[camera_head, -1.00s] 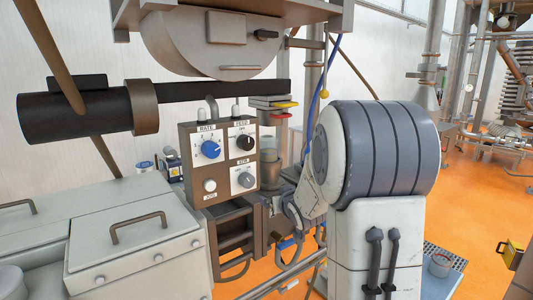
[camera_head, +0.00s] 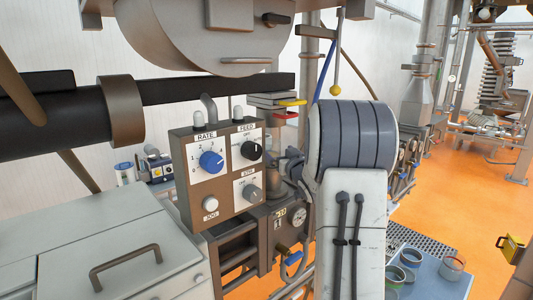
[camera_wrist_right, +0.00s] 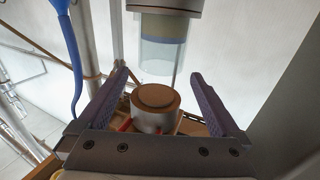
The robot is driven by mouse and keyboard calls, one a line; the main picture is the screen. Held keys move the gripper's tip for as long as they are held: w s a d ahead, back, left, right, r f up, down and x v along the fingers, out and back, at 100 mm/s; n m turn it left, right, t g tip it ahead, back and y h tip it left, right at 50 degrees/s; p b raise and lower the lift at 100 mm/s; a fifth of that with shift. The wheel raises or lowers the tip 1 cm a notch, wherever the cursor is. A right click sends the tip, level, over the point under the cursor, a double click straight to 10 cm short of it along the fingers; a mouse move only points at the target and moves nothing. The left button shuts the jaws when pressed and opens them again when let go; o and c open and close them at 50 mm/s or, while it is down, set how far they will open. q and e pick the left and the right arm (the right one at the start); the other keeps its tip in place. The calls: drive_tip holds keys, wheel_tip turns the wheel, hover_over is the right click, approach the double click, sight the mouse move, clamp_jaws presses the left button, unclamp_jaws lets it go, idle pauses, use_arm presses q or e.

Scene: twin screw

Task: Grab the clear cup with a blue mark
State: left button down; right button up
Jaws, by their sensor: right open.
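Several clear cups stand on a blue-grey tray (camera_head: 440,285) at the lower right of the head view. One clear cup (camera_head: 452,266) has a reddish rim. Two others stand left of it, the nearer one (camera_head: 396,276) partly cut off by my arm. I cannot make out which carries a blue mark. My right gripper (camera_wrist_right: 158,75) is open and empty in the right wrist view, its two purple fingers spread wide. In the head view its fingers are mostly hidden behind the control box and my arm. My left gripper is not in view.
A clear glass tube (camera_wrist_right: 163,55) hangs above a round metal fitting (camera_wrist_right: 155,105) beyond the open fingers.

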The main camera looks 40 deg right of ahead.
sight(273, 146)
drive_tip(key=p+x, duration=0.1)
drive_tip(key=x, duration=0.2)
drive_tip(key=p+x, duration=0.3)
drive_tip(key=x, duration=0.1)
drive_tip(key=shift+a+r, duration=0.1)
drive_tip(key=shift+a, duration=0.05)
drive_tip(key=shift+w+d, duration=0.2)
drive_tip(key=shift+w, duration=0.3)
drive_tip(key=c, duration=1.4)
